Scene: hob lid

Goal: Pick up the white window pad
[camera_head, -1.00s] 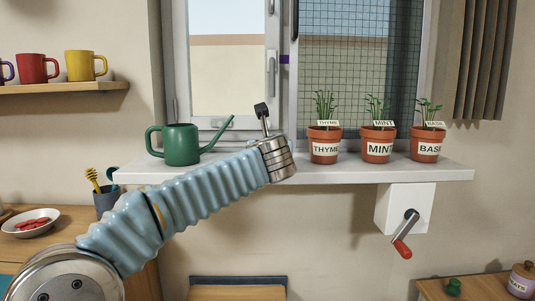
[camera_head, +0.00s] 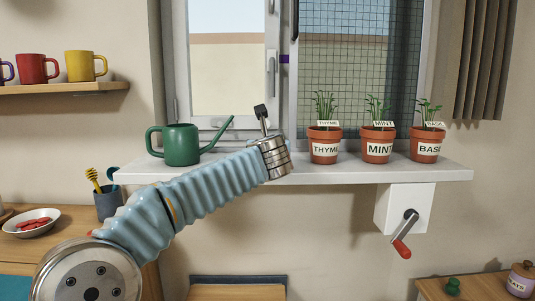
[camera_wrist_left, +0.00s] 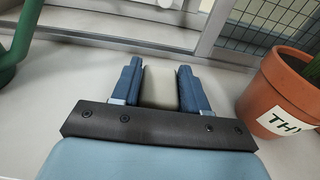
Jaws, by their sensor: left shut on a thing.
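The white window pad (camera_wrist_left: 160,88) is a small off-white block in the left wrist view, on the sill near the window frame. My left gripper (camera_wrist_left: 158,80) has its two blue fingers on either side of the pad and is shut on it. Whether the pad still touches the sill I cannot tell. In the head view my left arm reaches across to the sill, and its wrist hides the fingers and the pad. My right gripper is in neither view.
The white sill (camera_head: 330,174) holds a green watering can (camera_head: 181,145) left of my wrist and a thyme pot (camera_head: 325,147) close on its right. Mint (camera_head: 377,147) and basil (camera_head: 426,146) pots stand further right. A crank with a red handle (camera_head: 402,249) hangs below the sill.

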